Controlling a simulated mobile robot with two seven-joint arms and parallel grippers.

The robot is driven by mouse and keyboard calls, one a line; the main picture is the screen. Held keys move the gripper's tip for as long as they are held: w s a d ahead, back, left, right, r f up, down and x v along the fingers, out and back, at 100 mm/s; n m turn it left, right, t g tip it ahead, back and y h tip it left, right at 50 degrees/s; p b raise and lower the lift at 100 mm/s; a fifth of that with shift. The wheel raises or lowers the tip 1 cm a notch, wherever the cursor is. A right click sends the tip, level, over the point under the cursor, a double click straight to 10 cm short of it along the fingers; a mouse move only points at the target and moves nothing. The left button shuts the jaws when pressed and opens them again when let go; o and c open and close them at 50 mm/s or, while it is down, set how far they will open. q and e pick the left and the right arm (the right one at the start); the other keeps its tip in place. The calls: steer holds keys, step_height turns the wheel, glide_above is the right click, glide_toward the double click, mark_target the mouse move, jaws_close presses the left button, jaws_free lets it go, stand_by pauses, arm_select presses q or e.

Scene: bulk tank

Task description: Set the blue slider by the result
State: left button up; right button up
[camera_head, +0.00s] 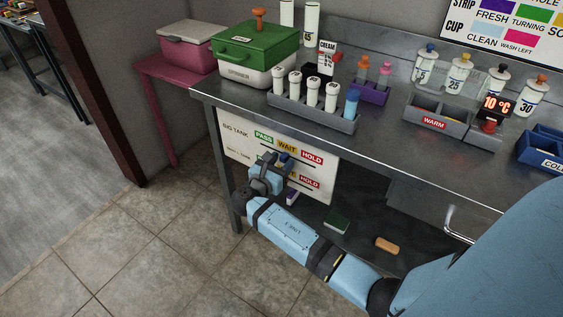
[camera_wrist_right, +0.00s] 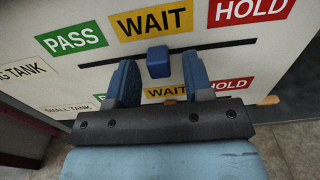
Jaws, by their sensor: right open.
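The blue slider (camera_wrist_right: 158,62) sits on the upper dark track of the white panel (camera_wrist_right: 90,75), just below the yellow WAIT label (camera_wrist_right: 152,22). PASS (camera_wrist_right: 71,39) is left of it and HOLD (camera_wrist_right: 249,10) right. My right gripper (camera_wrist_right: 160,78) is open, one finger on each side of the slider with gaps visible; contact is not seen. In the head view the right gripper (camera_head: 270,172) is at the panel (camera_head: 240,151) on the bench front, partly covering it. The lower row's labels are partly hidden by the gripper. My left gripper is not in view.
The steel bench (camera_head: 390,155) holds a green-lidded box (camera_head: 257,45), a vial rack (camera_head: 310,112), a grey WARM tray (camera_head: 432,122) and a red display (camera_head: 496,104) reading 10 °C. Tiled floor is clear at left.

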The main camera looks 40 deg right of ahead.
mark_target(263, 146)
jaws_close()
steer(key=w+a, duration=0.1)
steer(key=w, duration=0.1)
steer(key=w+a, duration=0.1)
steer(key=w, duration=0.1)
steer(key=w+a, duration=0.1)
steer(key=w, duration=0.2)
steer(key=shift+w+a+r, duration=0.1)
steer(key=shift+w, duration=0.25)
jaws_free()
steer(key=shift+w, duration=0.1)
